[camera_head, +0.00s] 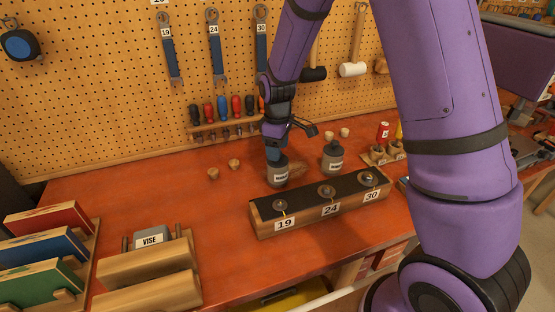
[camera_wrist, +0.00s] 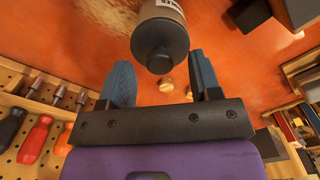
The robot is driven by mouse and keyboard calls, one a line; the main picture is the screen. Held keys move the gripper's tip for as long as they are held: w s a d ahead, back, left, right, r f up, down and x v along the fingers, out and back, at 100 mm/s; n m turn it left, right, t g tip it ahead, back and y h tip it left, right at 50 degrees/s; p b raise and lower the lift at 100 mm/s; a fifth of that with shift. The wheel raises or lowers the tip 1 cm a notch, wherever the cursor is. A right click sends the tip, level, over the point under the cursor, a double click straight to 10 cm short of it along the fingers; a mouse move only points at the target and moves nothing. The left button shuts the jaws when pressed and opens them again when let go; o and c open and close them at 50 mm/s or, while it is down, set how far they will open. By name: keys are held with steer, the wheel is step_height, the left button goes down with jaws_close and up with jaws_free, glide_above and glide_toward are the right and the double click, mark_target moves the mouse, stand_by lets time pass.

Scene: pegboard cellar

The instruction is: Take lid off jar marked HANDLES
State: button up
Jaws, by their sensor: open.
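A grey jar (camera_head: 278,177) with a pale label stands on the red-orange bench, directly below my gripper (camera_head: 275,154). In the wrist view the jar (camera_wrist: 165,11) has a dark lid (camera_wrist: 160,38) with a round knob (camera_wrist: 159,63). The blue fingers of my gripper (camera_wrist: 162,70) are apart, one on each side of the knob, with no clear contact. A second dark-lidded jar (camera_head: 333,158) stands to the right with its own label. The label words are too small or cut off to read, so I cannot tell which says HANDLES.
A wooden block (camera_head: 262,230) marked 19, 24 and 30 lies in front of the jars. Small wooden knobs (camera_head: 213,173) sit to the left. A screwdriver rack (camera_head: 222,130) hangs on the pegboard behind. Wooden holders and a VISE box (camera_head: 150,240) occupy the front left.

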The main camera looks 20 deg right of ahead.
steer(key=shift+f, duration=0.95)
steer(key=c, duration=1)
steer(key=shift+r, duration=0.15)
